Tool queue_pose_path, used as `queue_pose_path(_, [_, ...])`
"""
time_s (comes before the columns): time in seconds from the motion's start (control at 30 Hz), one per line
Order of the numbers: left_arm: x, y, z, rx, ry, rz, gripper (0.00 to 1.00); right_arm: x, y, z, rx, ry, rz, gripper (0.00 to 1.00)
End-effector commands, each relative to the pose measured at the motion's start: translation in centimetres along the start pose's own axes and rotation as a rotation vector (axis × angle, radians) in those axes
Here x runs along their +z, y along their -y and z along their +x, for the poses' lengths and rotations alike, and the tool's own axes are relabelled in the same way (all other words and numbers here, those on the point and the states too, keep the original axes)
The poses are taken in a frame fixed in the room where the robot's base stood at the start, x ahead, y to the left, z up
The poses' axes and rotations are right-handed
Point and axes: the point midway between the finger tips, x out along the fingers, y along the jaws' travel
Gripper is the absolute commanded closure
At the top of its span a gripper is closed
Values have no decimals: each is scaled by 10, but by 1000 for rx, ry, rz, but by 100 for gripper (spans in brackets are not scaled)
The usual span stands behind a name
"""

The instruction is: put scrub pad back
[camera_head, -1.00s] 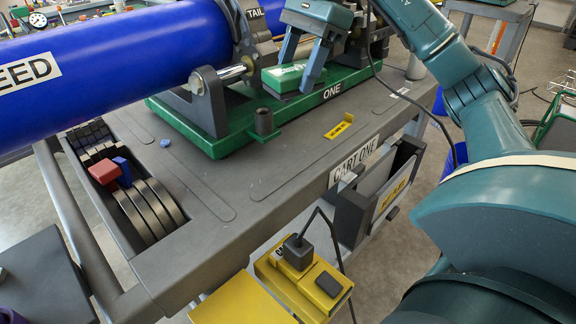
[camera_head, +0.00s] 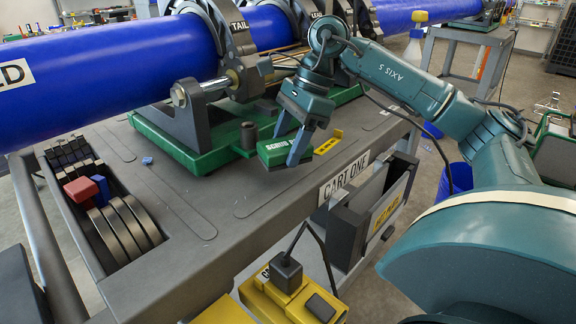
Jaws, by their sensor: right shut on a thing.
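The scrub pad (camera_head: 279,151) is a green block with white lettering on its side. My right gripper (camera_head: 292,150) is shut on it, with a finger on each side. It holds the pad over the cart top, in front of the green machine base and just left of a small yellow label (camera_head: 328,142) on the cart (camera_head: 185,211). I cannot tell whether the pad's underside touches the cart. My left gripper is not in view.
A blue pipe (camera_head: 110,62) lies in the clamps of the green machine base (camera_head: 185,152). A slotted bay at the left holds grey curved inserts (camera_head: 128,226) and a red block (camera_head: 81,190). A yellow box (camera_head: 290,293) with a plug is below the front edge.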

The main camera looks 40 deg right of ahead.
Motion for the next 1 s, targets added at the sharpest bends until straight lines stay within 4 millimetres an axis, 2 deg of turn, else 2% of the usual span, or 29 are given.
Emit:
queue_pose_path(0.1, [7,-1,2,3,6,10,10,-9,-1,20,3,-3,4,72])
queue_pose_path(0.23, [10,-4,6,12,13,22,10,-16,-1,35,3,-3,1,72])
queue_pose_path(0.4, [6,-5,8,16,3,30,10,-17,0,38,1,-1,0,72])
queue_pose_path(0.67, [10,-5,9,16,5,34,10,-18,0,42,1,-1,1,72])
queue_pose_path(0.7, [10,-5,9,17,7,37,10,-18,0,42,1,-1,1,45])
queue_pose_path(0.93, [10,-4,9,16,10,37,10,-18,0,41,2,-1,0,27])
queue_pose_path(1.0, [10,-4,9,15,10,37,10,-18,0,41,1,-1,1,24])
